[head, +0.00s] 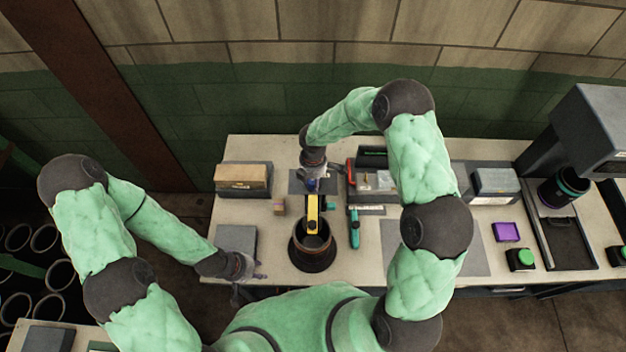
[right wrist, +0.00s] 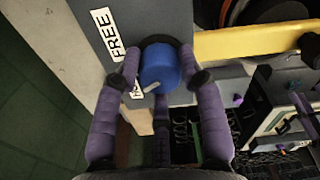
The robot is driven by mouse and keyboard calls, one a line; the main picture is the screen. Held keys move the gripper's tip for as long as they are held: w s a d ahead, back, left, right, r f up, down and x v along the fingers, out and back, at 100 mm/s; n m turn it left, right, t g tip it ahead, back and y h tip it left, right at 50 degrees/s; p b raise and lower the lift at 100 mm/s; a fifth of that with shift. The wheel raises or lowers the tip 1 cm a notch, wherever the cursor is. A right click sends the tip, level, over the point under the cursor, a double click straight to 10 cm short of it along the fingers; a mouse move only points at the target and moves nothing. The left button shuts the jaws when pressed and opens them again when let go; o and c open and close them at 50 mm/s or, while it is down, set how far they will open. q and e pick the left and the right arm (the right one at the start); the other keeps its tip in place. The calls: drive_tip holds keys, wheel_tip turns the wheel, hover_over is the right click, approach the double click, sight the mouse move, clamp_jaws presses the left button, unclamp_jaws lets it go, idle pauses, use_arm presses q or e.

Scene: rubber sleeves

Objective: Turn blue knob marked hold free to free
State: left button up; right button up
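The blue knob (right wrist: 160,68) sits on a grey panel (right wrist: 160,18) in the right wrist view. Its pale pointer mark is at the lower left, toward a partly covered white label (right wrist: 137,91). The white FREE label (right wrist: 103,34) lies up and left of the knob. My right gripper (right wrist: 160,62) has its purple fingers on either side of the knob, seemingly touching it. In the head view my right gripper (head: 312,177) reaches down over the blue knob, which shows only as a small patch. My left gripper (head: 250,269) is near the table's front edge, its fingers too small to read.
A yellow bar (head: 313,212) extends from near the knob over a dark round pot (head: 313,260). A green-handled tool (head: 354,230) lies right of it. A grey block (head: 237,238) is by my left gripper. A tan-topped box (head: 243,177) stands at the back left.

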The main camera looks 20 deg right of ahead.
sight(313, 181)
drive_tip(key=shift+f+m+b, duration=0.1)
drive_tip(key=shift+m+b, duration=0.3)
drive_tip(key=shift+b, duration=0.3)
drive_tip(key=m+b, duration=0.6)
drive_tip(key=shift+f, duration=0.1)
drive_tip(key=shift+m+b, duration=1.2)
use_arm(q)
drive_tip(key=shift+f+b, duration=0.95)
drive_tip(key=shift+f, duration=4.9)
use_arm(e)
drive_tip(key=shift+m, duration=1.3)
drive_tip(key=shift+r, duration=0.2)
drive_tip(key=o, duration=1.2)
drive_tip(key=shift+c, duration=0.2)
wheel_tip(313, 181, up, 12)
